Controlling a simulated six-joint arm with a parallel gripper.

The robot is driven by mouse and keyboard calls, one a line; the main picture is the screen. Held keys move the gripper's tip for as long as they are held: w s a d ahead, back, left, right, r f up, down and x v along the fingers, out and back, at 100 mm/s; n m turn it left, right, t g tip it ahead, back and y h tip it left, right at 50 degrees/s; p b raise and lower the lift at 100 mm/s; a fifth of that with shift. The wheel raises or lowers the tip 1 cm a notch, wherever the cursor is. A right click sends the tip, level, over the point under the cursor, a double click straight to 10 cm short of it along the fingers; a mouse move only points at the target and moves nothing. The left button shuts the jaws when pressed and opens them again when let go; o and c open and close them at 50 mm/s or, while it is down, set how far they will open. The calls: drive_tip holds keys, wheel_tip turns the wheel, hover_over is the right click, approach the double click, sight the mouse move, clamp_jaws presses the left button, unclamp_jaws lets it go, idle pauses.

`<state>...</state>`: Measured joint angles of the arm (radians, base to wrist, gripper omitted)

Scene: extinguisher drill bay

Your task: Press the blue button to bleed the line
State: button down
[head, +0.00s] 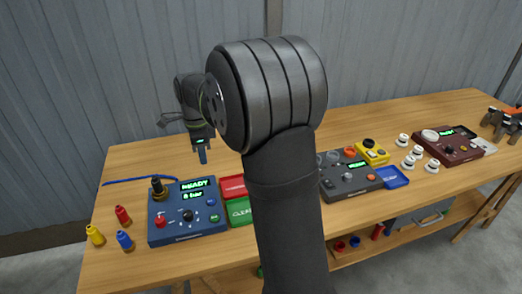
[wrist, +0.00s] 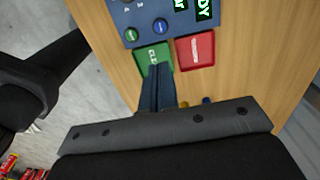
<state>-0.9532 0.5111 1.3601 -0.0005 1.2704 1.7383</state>
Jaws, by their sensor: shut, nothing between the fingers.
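The blue control box (head: 188,228) stands at the left of the table, with a lit display reading READY and 0 bar. The blue button (wrist: 160,26) is on its panel in the wrist view, beside a green button (wrist: 131,34); it is small in the head view (head: 211,201). My gripper (head: 203,157) is shut and empty, fingers pointing down, raised above the table behind the box. In the wrist view its fingertips (wrist: 158,68) overlap the green tray and are apart from the blue button.
A red tray (head: 232,186) and a green tray (head: 239,210) lie right of the box. A black knob (head: 188,215) and red button (head: 160,222) are on the box. Red, blue and yellow (head: 95,235) fittings stand at left. A dark grey box (head: 350,182) stands further right.

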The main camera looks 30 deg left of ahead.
drive_tip(key=n+t, duration=0.9)
drive_tip(key=n, duration=0.8)
hover_over(209, 203)
wheel_tip(209, 203, down, 7)
drive_tip(key=shift+f, duration=0.1)
drive_tip(key=shift+f, duration=4.4)
drive_tip(key=shift+f, duration=0.4)
